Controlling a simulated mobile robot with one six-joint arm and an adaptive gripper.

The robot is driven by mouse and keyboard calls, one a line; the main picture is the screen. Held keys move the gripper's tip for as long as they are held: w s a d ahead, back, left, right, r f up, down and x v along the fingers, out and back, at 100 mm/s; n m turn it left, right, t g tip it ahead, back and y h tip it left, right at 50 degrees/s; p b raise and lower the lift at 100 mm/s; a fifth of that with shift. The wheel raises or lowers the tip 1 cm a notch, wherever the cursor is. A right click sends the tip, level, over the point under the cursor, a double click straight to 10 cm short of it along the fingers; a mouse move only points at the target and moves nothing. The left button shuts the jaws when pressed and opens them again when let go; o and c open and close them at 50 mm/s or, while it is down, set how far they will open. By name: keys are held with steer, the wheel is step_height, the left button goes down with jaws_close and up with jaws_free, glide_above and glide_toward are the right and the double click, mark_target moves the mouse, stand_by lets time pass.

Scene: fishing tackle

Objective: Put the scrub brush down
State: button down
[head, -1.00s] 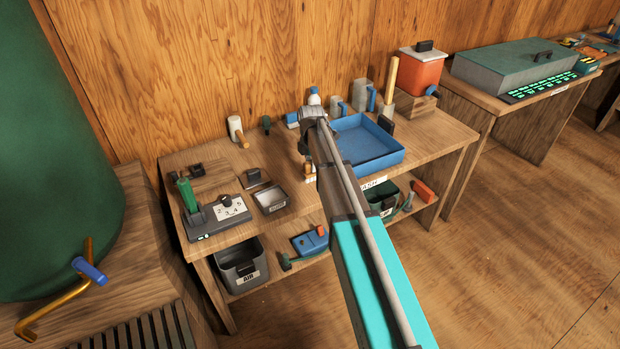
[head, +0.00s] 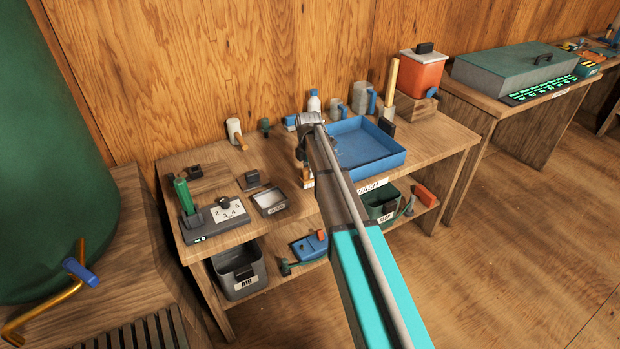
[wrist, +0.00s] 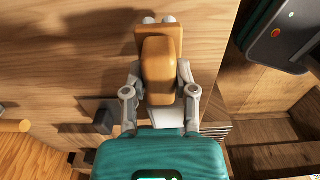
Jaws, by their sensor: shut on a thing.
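The scrub brush (wrist: 158,70) is an orange-brown wooden block with a raised grip. In the wrist view my gripper (wrist: 159,82) is shut on it, one finger at each side. In the head view my gripper (head: 303,158) is mostly hidden behind my own arm, left of the blue tray. A small orange-brown part of the brush (head: 301,178) shows there, over the front middle of the wooden workbench (head: 215,160). The brush's underside is hidden, and I cannot tell whether it touches the bench top.
The blue wash tray (head: 385,160) stands just right of my gripper. A small grey tray (head: 270,202) and a device with a green handle (head: 205,220) are to the left. A bottle (head: 314,103) and mugs stand behind. Bins sit on the lower shelf.

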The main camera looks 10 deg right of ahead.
steer(key=shift+f+b, duration=0.5)
steer(key=shift+f, duration=0.35)
steer(key=shift+f, duration=0.15)
steer(key=shift+c, duration=2)
jaws_free()
step_height(320, 180, up, 12)
steer(key=p, duration=1.2)
steer(key=shift+r, duration=0.2)
